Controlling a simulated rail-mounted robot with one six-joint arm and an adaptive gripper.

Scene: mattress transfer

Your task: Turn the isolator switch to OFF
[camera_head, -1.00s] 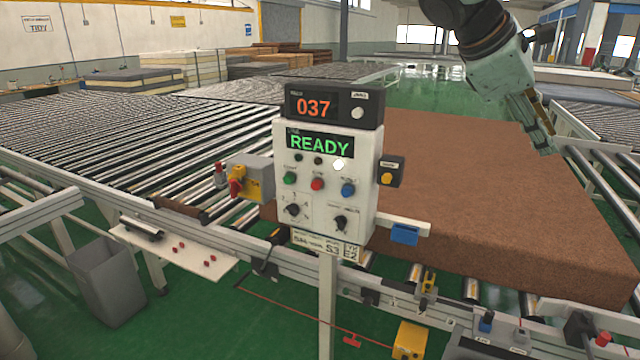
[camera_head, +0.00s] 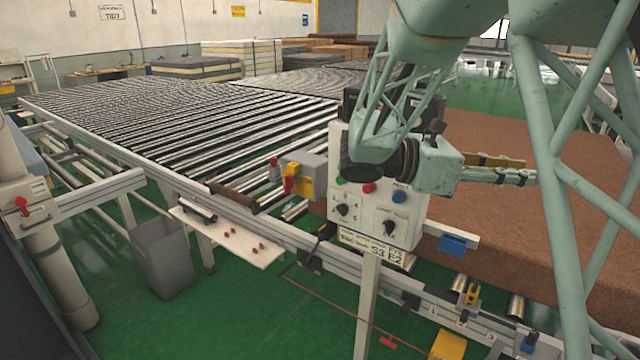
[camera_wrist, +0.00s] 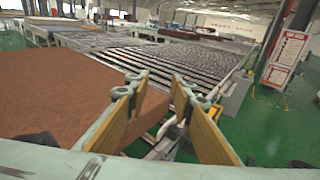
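Two red handles are in the head view. One is a red rotary handle on a yellow plate (camera_head: 291,180), on a grey box left of the control panel. The other is a red handle (camera_head: 22,205) on a pale box fixed to a post at the far left. Their labels are too small to read, so I cannot tell which is the isolator or its position.
The control panel (camera_head: 372,222) is partly hidden by my arm. A brown mattress (camera_head: 480,250) lies behind my gripper. A roller conveyor (camera_head: 180,125) spans the back left.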

